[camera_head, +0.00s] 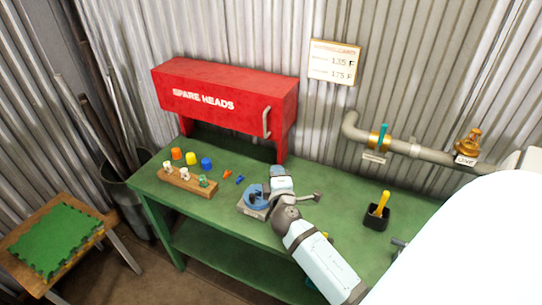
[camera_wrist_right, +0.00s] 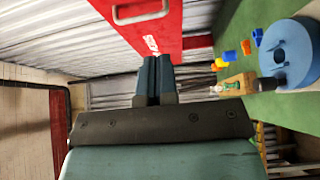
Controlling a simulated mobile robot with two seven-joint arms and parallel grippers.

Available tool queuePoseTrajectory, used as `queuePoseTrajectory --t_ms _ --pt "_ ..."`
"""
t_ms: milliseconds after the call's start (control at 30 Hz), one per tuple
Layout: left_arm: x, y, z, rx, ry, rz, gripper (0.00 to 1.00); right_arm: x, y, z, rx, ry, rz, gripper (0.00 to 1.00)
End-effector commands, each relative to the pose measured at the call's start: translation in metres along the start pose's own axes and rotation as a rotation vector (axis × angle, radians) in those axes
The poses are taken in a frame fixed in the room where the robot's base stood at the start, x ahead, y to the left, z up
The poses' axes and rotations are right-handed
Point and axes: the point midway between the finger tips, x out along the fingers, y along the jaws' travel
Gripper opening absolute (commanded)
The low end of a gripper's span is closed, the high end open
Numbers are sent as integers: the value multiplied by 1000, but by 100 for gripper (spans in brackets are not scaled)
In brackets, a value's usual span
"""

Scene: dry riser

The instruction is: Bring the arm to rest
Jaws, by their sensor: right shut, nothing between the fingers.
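My right arm reaches over the green workbench (camera_head: 345,207) from the lower right in the head view. Its gripper (camera_head: 277,171) is above the bench, in front of the red cabinet and beside a blue round fixture (camera_head: 253,200). In the right wrist view the two dark fingers of the right gripper (camera_wrist_right: 156,60) are together and empty. They point towards the red cabinet (camera_wrist_right: 185,18), and the blue fixture (camera_wrist_right: 290,50) is off to the right. My left gripper is in neither view.
A wooden rack (camera_head: 190,182) of small heads stands on the bench, with orange (camera_head: 176,154), yellow (camera_head: 191,158) and blue (camera_head: 206,163) caps behind it. A black holder (camera_head: 376,216) with a yellow-handled tool stands right. A pipe (camera_head: 400,147) runs along the wall. A stool (camera_head: 88,241) is left.

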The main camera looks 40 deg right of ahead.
Motion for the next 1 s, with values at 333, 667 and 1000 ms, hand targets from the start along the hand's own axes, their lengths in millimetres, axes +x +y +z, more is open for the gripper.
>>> queuePoseTrajectory --t_ms 333,667,1000 --pt "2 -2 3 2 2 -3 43 -18 0 4 0 0 0 0" --pt "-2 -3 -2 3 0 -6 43 -51 -35 -16 189 113 -155 0" --pt "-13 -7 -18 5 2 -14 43 -216 -127 -71 903 283 -803 0"
